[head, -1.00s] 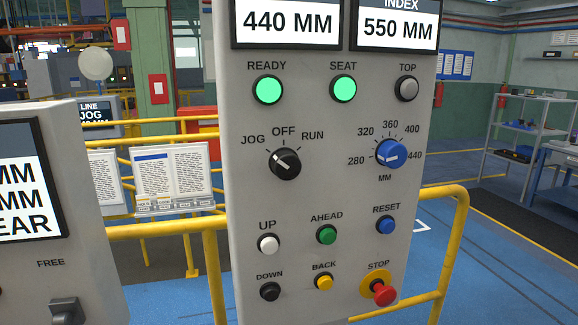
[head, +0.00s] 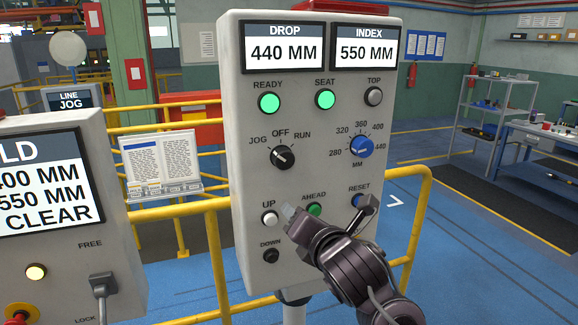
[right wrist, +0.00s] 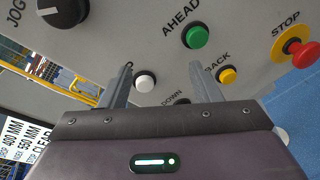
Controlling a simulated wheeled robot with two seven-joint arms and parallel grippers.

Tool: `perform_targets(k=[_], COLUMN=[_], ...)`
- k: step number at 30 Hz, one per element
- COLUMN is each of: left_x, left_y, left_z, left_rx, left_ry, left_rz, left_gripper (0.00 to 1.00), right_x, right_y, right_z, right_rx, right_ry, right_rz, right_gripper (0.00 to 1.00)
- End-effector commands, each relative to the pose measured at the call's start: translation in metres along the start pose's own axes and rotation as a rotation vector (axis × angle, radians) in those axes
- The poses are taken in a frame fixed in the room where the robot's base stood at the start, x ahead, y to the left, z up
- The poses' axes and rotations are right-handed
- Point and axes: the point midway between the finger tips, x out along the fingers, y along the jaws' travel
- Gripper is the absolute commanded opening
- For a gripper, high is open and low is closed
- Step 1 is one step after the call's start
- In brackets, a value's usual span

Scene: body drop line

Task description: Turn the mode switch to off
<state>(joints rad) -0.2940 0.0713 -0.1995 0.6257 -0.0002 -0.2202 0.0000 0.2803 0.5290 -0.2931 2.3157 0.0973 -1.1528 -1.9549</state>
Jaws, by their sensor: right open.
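The mode switch (head: 284,157) is a round black knob with a white pointer line, on the grey control panel (head: 240,200) under the labels JOG, OFF and RUN. Its pointer leans up and left, toward JOG. It also shows in the right wrist view at the top left (right wrist: 65,10), partly cut off. My right gripper (head: 329,208) is open and empty in front of the panel's lower part, below and right of the switch. In the right wrist view its fingers (right wrist: 164,80) stand either side of the white UP button. My left gripper is not in view.
The blue MM dial (head: 361,146) is right of the switch. Below are the white UP button (head: 269,219), green AHEAD button (head: 314,209) and red STOP button (right wrist: 303,54). A second panel (head: 120,235) stands at left. Yellow rails (head: 425,215) run beside the panel.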

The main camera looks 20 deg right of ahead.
Motion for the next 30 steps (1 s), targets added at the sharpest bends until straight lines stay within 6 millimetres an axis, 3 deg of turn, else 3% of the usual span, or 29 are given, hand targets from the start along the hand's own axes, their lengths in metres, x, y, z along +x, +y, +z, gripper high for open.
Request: perform_targets(k=[1,3,6,9,24,30], left_x=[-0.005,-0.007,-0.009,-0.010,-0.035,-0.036], left_y=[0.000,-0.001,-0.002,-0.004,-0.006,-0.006], left_z=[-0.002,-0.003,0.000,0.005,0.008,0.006], left_rx=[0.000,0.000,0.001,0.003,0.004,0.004], left_ry=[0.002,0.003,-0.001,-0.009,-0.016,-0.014], left_rz=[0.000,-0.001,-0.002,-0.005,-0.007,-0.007], left_gripper=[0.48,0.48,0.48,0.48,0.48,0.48], right_x=[-0.017,-0.035,-0.052,-0.057,0.009,0.018], right_y=[0.025,0.045,0.062,0.070,0.081,0.081], right_z=[0.023,0.041,0.056,0.061,0.071,0.071], right_rx=[-0.114,-0.248,-0.373,-0.426,-0.430,-0.430], right_ry=[-0.045,-0.093,-0.139,-0.158,-0.158,-0.159], right_rz=[0.046,0.085,0.113,0.123,0.122,0.123], right_gripper=[0.57,0.57,0.57,0.57,0.57,0.57])
